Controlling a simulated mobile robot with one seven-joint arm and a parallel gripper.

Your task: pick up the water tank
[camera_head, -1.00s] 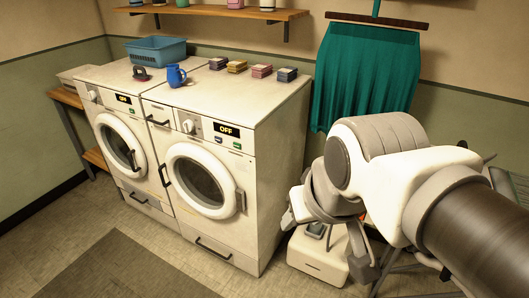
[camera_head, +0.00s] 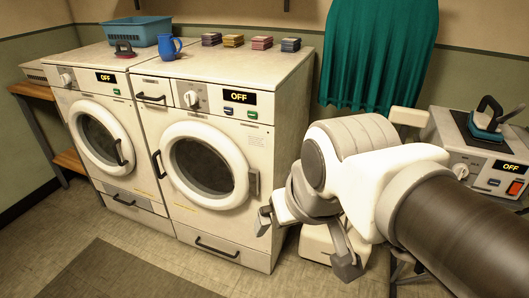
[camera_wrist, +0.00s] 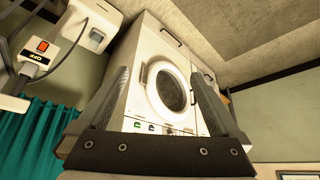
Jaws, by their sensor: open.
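A white box (camera_head: 315,243) stands on the floor beside the right washer, mostly hidden behind my gripper in the head view. It also shows in the wrist view (camera_wrist: 88,24) at the top left, with a dark opening on it. It may be the water tank; I cannot tell for sure. My gripper (camera_head: 306,243) is open and empty, in front of the box in the head view. In the wrist view my two fingers (camera_wrist: 160,75) are spread, with only the distant washer between them. I see no contact with the box.
Two white washers (camera_head: 205,165) stand at the left, with a blue basket (camera_head: 135,31), a blue jug (camera_head: 169,46) and several small stacks on top. A white ironing station (camera_head: 480,162) with a teal iron (camera_head: 487,125) is at the right. A green curtain (camera_head: 378,55) hangs behind. Floor is clear in front.

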